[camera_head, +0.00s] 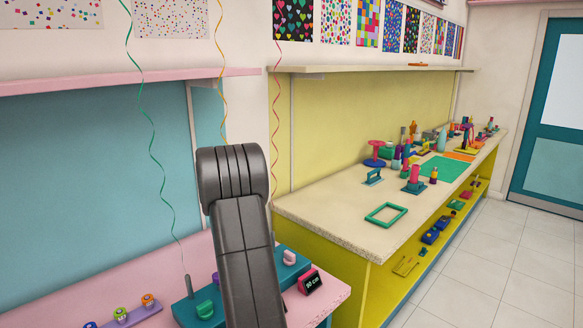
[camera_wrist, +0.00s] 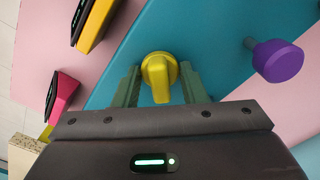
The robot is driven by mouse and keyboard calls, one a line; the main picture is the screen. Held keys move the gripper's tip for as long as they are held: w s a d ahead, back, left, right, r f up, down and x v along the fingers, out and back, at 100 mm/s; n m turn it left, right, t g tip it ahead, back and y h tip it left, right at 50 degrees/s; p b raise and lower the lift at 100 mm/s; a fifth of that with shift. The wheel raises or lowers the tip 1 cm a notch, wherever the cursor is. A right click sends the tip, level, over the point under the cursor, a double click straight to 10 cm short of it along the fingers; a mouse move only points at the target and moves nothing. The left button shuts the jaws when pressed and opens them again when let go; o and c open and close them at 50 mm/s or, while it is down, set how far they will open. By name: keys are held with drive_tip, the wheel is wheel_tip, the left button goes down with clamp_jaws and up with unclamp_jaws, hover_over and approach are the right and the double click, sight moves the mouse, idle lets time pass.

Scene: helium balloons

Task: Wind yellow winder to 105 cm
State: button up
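In the wrist view the yellow winder (camera_wrist: 160,72), a round knob with a raised grip bar, sits on a teal-blue base (camera_wrist: 215,40). My gripper (camera_wrist: 161,88) has its two green fingers on either side of the knob, with a small gap showing at each side; it is open. In the head view my arm hides the yellow winder and my gripper. A yellow-cased display (camera_wrist: 97,24) stands beside the base, its reading not legible here. An orange-yellow ribbon (camera_head: 221,50) rises behind my arm.
A green winder (camera_head: 205,309) and a pink winder (camera_head: 290,258) flank my arm. A pink-cased display (camera_head: 311,282) seems to read 90 cm. Green (camera_head: 150,120) and red (camera_head: 276,130) ribbons hang nearby. A purple knob (camera_wrist: 278,60) stands right of the yellow winder.

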wheel_tip(320, 180, up, 7)
drive_tip(key=p, duration=0.4)
drive_tip(key=shift+r, duration=0.1)
